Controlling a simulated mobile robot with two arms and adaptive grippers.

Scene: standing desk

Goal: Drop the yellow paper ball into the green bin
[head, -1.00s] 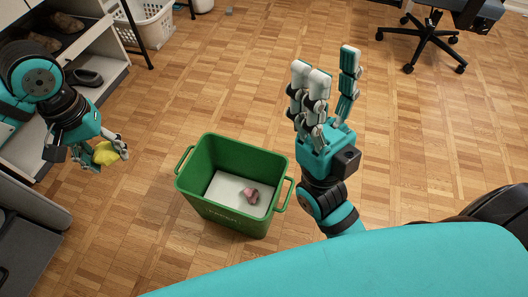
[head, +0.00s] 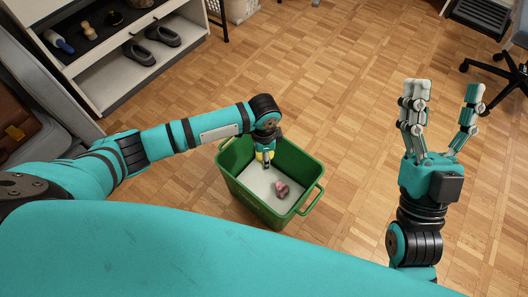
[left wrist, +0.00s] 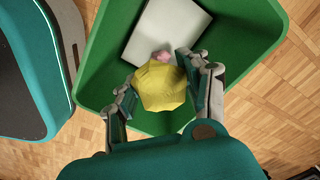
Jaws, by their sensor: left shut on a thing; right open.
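The yellow paper ball (left wrist: 160,87) is held between the fingers of my left gripper (left wrist: 158,90), seen large in the left wrist view. In the head view my left gripper (head: 264,157) points down over the green bin (head: 308,165), at its left inner side, and only a small bit of yellow shows there. The green bin also fills much of the left wrist view (left wrist: 240,45). Its floor holds a white sheet and a crumpled pink ball (head: 282,189). My right gripper (head: 441,120) is open and empty, raised to the right of the bin, fingers upward.
A shelf unit (head: 135,85) with dark shoes (head: 152,40) stands at the upper left. A wheeled office chair (head: 505,75) is at the upper right. The wooden floor around the bin is mostly clear.

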